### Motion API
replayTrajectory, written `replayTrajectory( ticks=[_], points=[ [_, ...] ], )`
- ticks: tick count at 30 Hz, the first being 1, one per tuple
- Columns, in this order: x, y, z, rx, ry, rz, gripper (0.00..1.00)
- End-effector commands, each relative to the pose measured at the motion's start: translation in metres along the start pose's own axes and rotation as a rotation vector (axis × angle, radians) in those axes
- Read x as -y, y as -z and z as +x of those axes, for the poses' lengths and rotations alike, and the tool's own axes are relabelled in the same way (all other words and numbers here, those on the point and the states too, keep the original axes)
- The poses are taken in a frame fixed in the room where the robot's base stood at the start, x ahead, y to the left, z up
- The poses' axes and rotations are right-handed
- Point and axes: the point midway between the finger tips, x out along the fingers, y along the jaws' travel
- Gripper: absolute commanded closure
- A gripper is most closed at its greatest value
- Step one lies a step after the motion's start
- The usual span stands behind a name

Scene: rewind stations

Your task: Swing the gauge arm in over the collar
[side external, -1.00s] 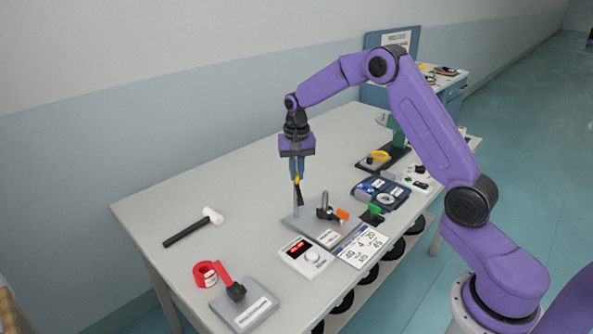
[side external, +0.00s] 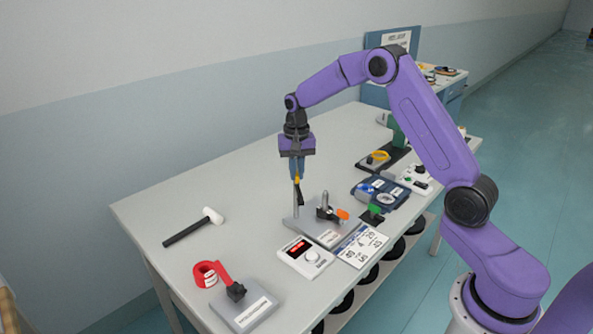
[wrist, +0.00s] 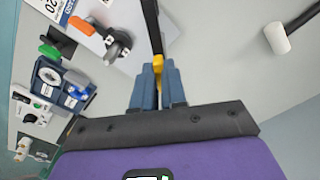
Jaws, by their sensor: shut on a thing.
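The gauge arm (wrist: 152,24) is a slim black bar with a yellow piece at its near end. My gripper (side external: 298,180) is shut on that yellow piece, which shows between the blue fingers (wrist: 159,82) in the wrist view. In the side view the black bar (side external: 300,196) hangs below the fingers beside a thin grey post. A metal pin (side external: 325,199) with a dark round part at its foot, perhaps the collar (wrist: 117,46), stands on the grey plate (side external: 309,226) to the right, apart from the bar. An orange-tipped lever (side external: 342,214) sits beside it.
A white box with a red display (side external: 305,257) and a printed card (side external: 361,246) lie in front of the plate. A green-handled part (side external: 375,210) and a blue case (side external: 380,193) stand right. A mallet (side external: 193,227) lies left. The table behind the plate is clear.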

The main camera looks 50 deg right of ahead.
Motion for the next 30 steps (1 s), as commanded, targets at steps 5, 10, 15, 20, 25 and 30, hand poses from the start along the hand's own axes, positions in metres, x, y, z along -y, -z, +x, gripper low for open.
replayTrajectory(
  ticks=[5, 10, 15, 20, 25, 30],
  points=[
    [0.0008, 0.0005, -0.0019, -0.003, 0.003, -0.06, 1.0],
    [0.0, 0.0008, -0.0022, -0.004, 0.003, -0.171, 1.0],
    [-0.0007, 0.0008, -0.002, -0.004, 0.003, -0.324, 1.0],
    [-0.0015, 0.0014, -0.0021, -0.005, 0.003, -0.476, 1.0],
    [-0.0025, 0.0022, -0.0022, -0.006, 0.002, -0.636, 1.0],
    [-0.0029, 0.0027, -0.0022, -0.007, 0.002, -0.799, 1.0]
  ],
)
